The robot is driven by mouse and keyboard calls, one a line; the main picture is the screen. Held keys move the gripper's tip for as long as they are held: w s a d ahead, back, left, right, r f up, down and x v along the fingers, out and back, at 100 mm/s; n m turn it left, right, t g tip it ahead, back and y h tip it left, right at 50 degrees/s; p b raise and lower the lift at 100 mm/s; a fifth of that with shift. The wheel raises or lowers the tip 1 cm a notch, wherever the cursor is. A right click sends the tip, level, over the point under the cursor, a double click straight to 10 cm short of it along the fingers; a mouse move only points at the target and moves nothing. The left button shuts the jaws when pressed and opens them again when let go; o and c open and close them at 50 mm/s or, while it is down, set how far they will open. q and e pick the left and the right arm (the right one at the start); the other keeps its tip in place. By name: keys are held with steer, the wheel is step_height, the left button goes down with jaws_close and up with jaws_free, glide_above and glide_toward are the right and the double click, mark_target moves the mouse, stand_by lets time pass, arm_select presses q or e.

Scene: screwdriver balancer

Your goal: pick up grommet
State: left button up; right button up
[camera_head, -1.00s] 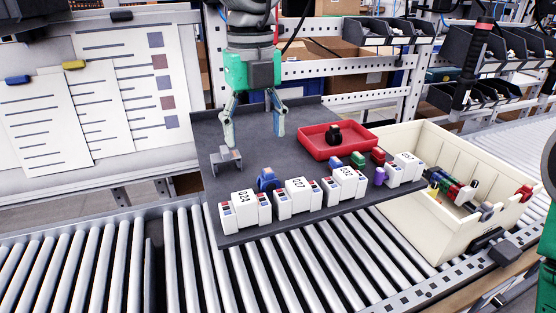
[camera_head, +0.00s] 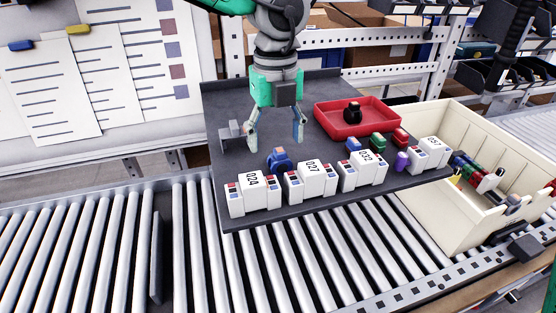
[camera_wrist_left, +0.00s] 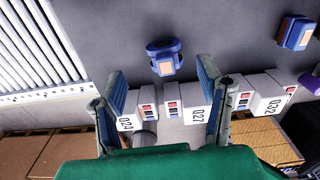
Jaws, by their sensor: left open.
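I cannot tell for sure which part is the grommet. A dark rounded part (camera_head: 352,111) sits in the red tray (camera_head: 322,124). A blue part (camera_head: 280,160) stands on the dark board (camera_head: 225,103), behind the white numbered blocks. My left gripper (camera_head: 274,142) is open and empty, pointing down just behind and above the blue part. In the left wrist view the blue part (camera_wrist_left: 164,58) lies ahead of and between the fingertips (camera_wrist_left: 163,75), untouched. My right gripper is out of view.
White numbered blocks (camera_head: 312,180) line the front of the board. A grey bracket (camera_head: 231,133) stands at its left; small blue, green (camera_head: 378,141), red and purple parts are at its right. A cream bin (camera_head: 446,112) is further right. Rollers (camera_head: 110,240) run in front.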

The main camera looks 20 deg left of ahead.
mark_target(279, 149)
arm_select(q)
steer(key=f, duration=0.2)
steer(key=d+f, duration=0.1)
steer(key=f, duration=0.2)
steer(key=shift+w+d, duration=0.1)
steer(key=shift+w, duration=0.05)
steer(key=shift+a, duration=0.4)
steer(key=c, duration=1.1)
